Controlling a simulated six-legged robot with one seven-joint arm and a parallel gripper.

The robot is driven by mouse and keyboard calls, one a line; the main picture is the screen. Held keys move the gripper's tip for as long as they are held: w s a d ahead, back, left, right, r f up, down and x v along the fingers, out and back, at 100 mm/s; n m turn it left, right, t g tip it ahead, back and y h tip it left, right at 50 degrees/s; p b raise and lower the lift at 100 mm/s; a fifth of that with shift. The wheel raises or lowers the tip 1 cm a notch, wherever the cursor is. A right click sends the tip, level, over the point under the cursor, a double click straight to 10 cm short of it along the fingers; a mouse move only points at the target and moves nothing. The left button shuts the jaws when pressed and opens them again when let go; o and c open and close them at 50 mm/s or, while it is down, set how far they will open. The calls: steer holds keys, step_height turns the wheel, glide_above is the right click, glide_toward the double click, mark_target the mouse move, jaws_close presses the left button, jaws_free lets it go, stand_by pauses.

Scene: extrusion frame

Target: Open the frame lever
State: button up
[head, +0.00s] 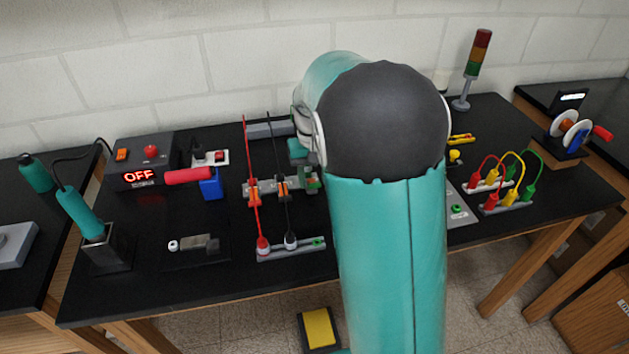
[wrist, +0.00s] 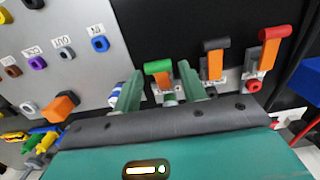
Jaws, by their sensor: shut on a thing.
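In the wrist view, three levers stand in a row on a light rail. One has a green cap (wrist: 158,68) over an orange body, one a black cap (wrist: 214,45) and one a red cap (wrist: 274,33). My gripper (wrist: 161,76) has its two green fingers on either side of the green-capped lever and is shut on it. The lower part of this lever is partly hidden by the gripper. In the head view, the red lever (head: 253,190) and black lever (head: 283,187) show on the bench, with red and black rods across them. My arm hides most of the gripper there.
A grey panel (wrist: 60,35) with coloured sockets stands left of the levers in the wrist view. The head view shows a box reading OFF (head: 140,160), a red-handled blue block (head: 211,187), looped coloured cables (head: 505,180) and a signal tower (head: 475,65).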

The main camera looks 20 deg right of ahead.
steer(key=shift+w+d+r+g+y, duration=0.15)
steer(key=shift+w+g, duration=0.2)
steer(key=shift+g, duration=0.4)
steer(key=shift+w+r+g+y, duration=0.1)
steer(key=shift+w+r+g, duration=0.15)
steer(key=shift+g, duration=0.45)
steer(key=shift+w+d+r+g+y, duration=0.15)
steer(key=shift+w+g, duration=0.25)
steer(key=shift+g, duration=0.35)
steer(key=shift+a, duration=0.1)
steer(key=o, duration=1)
steer(key=v, duration=1.3)
steer(key=shift+w+r, duration=0.15)
steer(key=shift+r, duration=0.25)
steer(key=shift+c, duration=0.3)
